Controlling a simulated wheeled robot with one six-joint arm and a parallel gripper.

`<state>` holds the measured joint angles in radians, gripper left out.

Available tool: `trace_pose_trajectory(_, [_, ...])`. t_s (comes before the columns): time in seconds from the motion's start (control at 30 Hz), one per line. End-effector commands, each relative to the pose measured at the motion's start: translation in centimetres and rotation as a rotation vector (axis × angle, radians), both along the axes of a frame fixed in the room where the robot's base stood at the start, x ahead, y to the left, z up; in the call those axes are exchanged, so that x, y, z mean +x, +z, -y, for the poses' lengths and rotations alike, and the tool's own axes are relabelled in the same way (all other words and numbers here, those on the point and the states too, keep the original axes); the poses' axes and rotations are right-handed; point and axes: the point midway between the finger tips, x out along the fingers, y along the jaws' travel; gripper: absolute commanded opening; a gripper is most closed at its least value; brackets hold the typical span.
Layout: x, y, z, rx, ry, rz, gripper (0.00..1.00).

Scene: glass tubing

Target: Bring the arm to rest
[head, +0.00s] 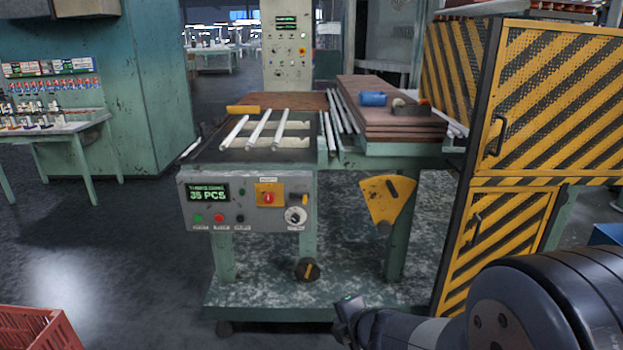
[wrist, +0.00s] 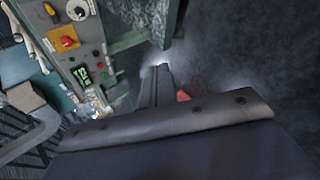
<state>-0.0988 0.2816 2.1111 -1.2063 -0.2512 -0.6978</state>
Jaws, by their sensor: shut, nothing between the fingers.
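My arm reaches in from the lower right of the head view, in front of the striped cabinet's foot. My gripper (head: 348,308) is at the arm's end, low and pointing left, in front of the machine's base. In the wrist view my gripper (wrist: 160,70) shows its fingers together, with nothing between them. It is apart from the machine and over the dark floor.
The green tubing machine (head: 225,254) carries several glass tubes (head: 258,128) and a control panel (head: 246,200). A yellow-black striped cabinet (head: 560,100) stands right. A red crate (head: 35,330) is at lower left. The floor (head: 140,235) at left is clear.

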Motion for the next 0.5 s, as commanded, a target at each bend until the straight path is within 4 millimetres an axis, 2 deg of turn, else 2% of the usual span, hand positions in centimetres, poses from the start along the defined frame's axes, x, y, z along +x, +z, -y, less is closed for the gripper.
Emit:
trace_pose_trajectory(0.03, [-0.2, 1.3, 0.7, 0.013, -0.052, -0.004, 0.0])
trace_pose_trajectory(0.27, [-1.3, 4.5, 3.9, 0.082, -0.297, -0.039, 0.0])
trace_pose_trajectory(0.5, [-3.5, 7.4, 7.0, 0.171, -0.556, -0.088, 0.0])
